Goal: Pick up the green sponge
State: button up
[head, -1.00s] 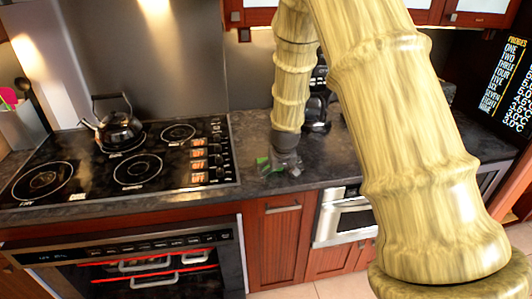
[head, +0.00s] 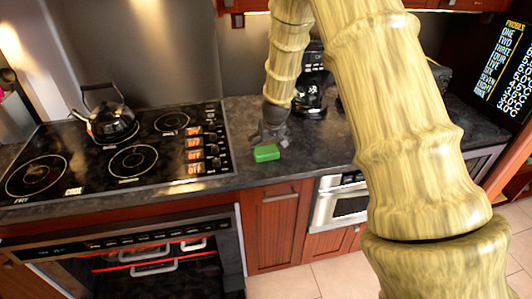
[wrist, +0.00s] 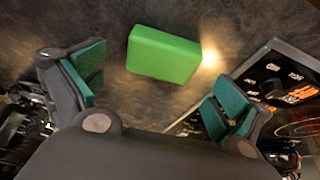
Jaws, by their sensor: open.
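The green sponge (head: 266,153) lies on the dark countertop, right of the cooktop and near the counter's front edge. In the wrist view the sponge (wrist: 164,54) is a plain green block, seen whole, lying beyond and between the fingers. My gripper (head: 271,135) is just behind the sponge in the head view, low over the counter. In the wrist view my gripper (wrist: 160,92) is open, with its teal-padded fingers wide apart and nothing between them. I cannot tell the exact height of the fingertips above the counter.
The black cooktop (head: 130,155) with a kettle (head: 112,122) is to the left. A black coffee maker (head: 312,90) stands behind and right of my gripper. A steel microwave drawer (head: 340,203) is set under the counter. Bare countertop (head: 325,150) lies right of the sponge.

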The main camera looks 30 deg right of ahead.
aim_at(266, 150)
jog(key=shift+p+x, duration=1.1)
jog(key=shift+x, duration=0.4)
jog(key=shift+p+x, duration=0.3)
jog(key=shift+x, duration=0.9)
jog(key=shift+w+a, duration=0.1)
jog(key=shift+w, duration=0.05)
jog(key=shift+r, duration=0.1)
jog(key=c, duration=0.6)
